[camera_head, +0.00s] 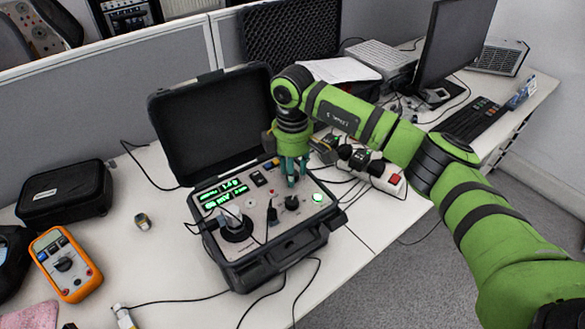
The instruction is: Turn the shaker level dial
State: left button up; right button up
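The shaker unit is an open black case (262,267) with a grey control panel on the table. Its panel carries green lit displays (222,195), a black round shaker mount (235,226) at the left, and a black dial knob (291,202) to the right of centre. A lit green button (317,197) sits right of the knob. My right gripper (291,180) points down just above and behind the knob. Its teal fingers show, but their spread is unclear, and I cannot tell whether they touch the panel. My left gripper is out of view.
The case's raised lid (205,125) stands behind the panel. An orange multimeter (66,263) and a black pouch (64,194) lie at the left. A power strip (387,178) and cables lie under my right arm. A monitor (455,40) and keyboard (470,119) are at the right.

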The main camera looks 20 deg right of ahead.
jog(key=shift+r, duration=0.1)
notch_tip(320, 180, up, 12)
dwell(0.5)
jog(key=shift+s, duration=0.1)
dwell(0.4)
